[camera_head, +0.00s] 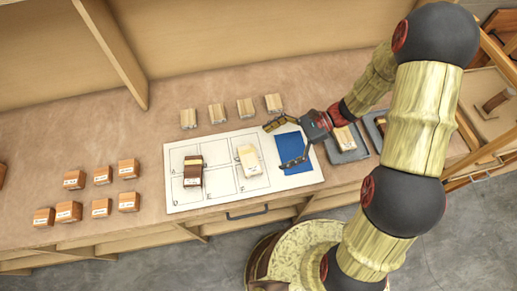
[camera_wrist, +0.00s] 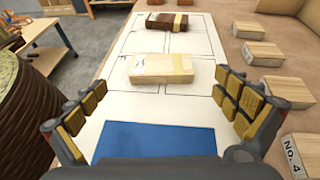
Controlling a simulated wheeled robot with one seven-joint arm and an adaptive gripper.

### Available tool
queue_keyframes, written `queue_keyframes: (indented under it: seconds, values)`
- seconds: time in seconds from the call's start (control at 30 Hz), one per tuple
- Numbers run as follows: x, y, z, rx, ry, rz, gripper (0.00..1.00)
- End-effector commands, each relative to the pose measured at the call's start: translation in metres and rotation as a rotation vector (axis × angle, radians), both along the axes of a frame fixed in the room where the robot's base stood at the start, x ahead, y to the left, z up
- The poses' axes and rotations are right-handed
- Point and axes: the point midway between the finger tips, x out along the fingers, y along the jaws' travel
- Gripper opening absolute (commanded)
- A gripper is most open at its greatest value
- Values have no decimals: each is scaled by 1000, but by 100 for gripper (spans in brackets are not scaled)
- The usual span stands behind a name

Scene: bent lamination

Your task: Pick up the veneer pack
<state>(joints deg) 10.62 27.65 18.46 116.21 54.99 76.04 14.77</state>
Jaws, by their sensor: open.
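A pale wooden pack with a lighter yellowish band (camera_head: 249,161) lies on the white gridded sheet; it also shows near the centre of the wrist view (camera_wrist: 158,68). A dark brown pack with a light band (camera_head: 193,172) lies farther left on the sheet, and farther off in the wrist view (camera_wrist: 166,22). I cannot tell by a label which is the veneer pack. My gripper (camera_head: 283,145) is open and empty over the blue patch (camera_head: 292,150) on the sheet's right side. In the wrist view, its fingers (camera_wrist: 163,96) stand wide apart, short of the pale pack.
The white sheet (camera_head: 218,190) lies on a wooden bench. Several pale labelled blocks (camera_head: 217,114) line its back edge. Several orange-brown labelled blocks (camera_head: 73,180) stand at left. Grey trays (camera_head: 349,155) holding pieces lie to the right, beside my arm. A shelf upright (camera_head: 115,50) rises behind.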

Motion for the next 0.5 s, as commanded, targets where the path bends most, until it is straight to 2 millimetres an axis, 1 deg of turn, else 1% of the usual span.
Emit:
queue_keyframes:
  seconds: [0.17, 0.43, 0.5]
  values:
    - [0, 8, -7, 14, 25, -18, 100]
    - [-10, 31, -18, 12, 23, -15, 100]
    - [-13, 39, -23, 12, 23, -15, 100]
